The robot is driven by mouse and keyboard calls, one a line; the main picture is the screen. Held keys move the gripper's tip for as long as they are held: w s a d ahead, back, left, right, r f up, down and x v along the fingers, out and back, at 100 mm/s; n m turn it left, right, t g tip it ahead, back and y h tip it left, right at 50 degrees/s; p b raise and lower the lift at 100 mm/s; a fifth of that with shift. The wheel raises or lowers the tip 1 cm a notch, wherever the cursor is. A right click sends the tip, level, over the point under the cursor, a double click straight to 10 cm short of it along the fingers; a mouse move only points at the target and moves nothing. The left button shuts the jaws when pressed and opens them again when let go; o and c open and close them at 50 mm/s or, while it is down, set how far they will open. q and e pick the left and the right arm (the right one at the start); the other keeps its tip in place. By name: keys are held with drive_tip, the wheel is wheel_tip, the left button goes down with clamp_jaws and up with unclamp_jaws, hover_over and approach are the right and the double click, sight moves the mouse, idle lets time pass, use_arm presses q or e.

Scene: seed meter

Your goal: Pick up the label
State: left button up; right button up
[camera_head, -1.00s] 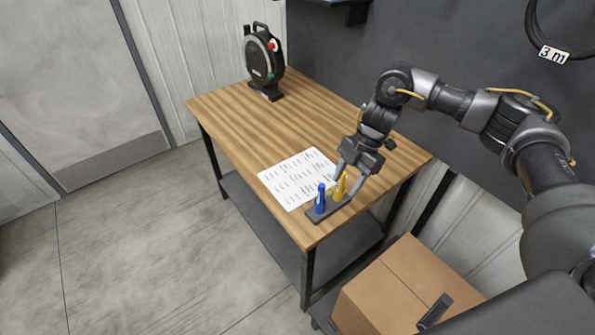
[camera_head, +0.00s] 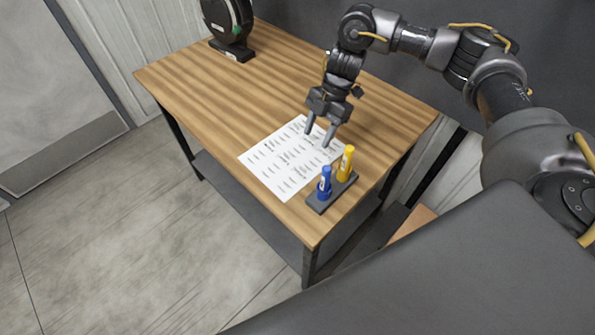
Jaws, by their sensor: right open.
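A white sheet of printed labels (camera_head: 277,165) lies flat on the wooden table near its front edge. Its print is too small to read, and I cannot single out one label. My right gripper (camera_head: 317,138) points down over the sheet's far right part, fingers apart and empty. I cannot tell whether the fingertips touch the paper. My left gripper is not in view.
A dark holder (camera_head: 319,206) with a blue marker (camera_head: 325,184) and a yellow marker (camera_head: 346,164) stands upright beside the sheet's right edge. A black reel (camera_head: 228,22) stands at the table's (camera_head: 215,95) far end. The table between is clear.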

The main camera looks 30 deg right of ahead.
drive_tip(key=p, duration=0.2)
approach(303, 169)
drive_tip(key=shift+x, duration=1)
drive_tip(key=shift+w+a+f, duration=0.1)
drive_tip(key=shift+w+f, duration=0.05)
drive_tip(key=shift+f, duration=0.3)
drive_tip(key=shift+a+f, duration=0.15)
drive_tip(key=shift+f, duration=0.15)
drive_tip(key=p+x, duration=0.2)
drive_tip(key=x, duration=0.1)
drive_tip(key=shift+f, duration=0.3)
drive_tip(key=shift+a+f, duration=0.15)
drive_tip(key=shift+f, duration=0.25)
